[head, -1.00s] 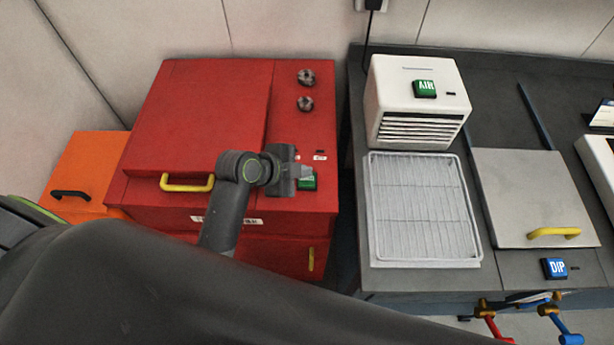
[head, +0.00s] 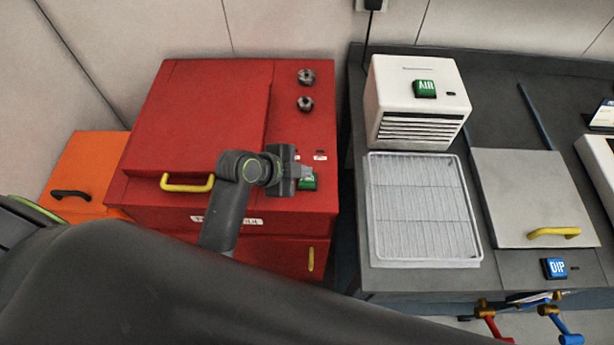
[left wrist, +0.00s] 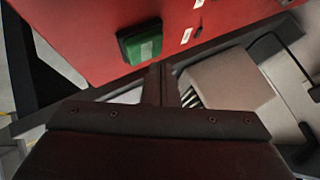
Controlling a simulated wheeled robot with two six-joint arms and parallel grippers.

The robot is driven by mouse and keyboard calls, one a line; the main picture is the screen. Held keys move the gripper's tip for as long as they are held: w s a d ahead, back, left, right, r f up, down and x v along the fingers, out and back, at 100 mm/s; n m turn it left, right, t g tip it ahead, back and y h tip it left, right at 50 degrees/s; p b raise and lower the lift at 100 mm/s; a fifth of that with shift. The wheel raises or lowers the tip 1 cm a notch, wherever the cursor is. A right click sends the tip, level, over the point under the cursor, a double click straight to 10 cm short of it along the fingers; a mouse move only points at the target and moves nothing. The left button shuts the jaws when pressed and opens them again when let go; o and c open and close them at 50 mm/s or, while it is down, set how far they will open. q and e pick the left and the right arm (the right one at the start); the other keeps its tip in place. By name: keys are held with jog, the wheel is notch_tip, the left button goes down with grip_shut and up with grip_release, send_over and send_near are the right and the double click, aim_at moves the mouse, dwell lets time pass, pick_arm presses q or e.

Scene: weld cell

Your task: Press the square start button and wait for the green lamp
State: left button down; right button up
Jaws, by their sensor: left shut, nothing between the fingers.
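A green square button (head: 308,182) sits on the red cabinet's (head: 210,115) top, near its right front part. My left gripper (head: 304,172) is over it and hides part of it in the head view. In the left wrist view the green button (left wrist: 143,45) shows whole, just beyond and left of the shut, empty fingers (left wrist: 160,68). Whether the fingertips touch it I cannot tell. A small dark spot (head: 320,151) lies behind the button, above a white label; no green light shows on it. My right gripper is not in view.
Two dark knobs (head: 306,77) stand at the cabinet's back right. A yellow handle (head: 187,184) is on its lid. To the right, a dark bench (head: 395,276) carries a white AIR unit (head: 416,85), a wire rack (head: 424,262) and a blue DIP button (head: 555,268).

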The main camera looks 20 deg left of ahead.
pick_arm(q)
jog(key=shift+f, duration=0.45)
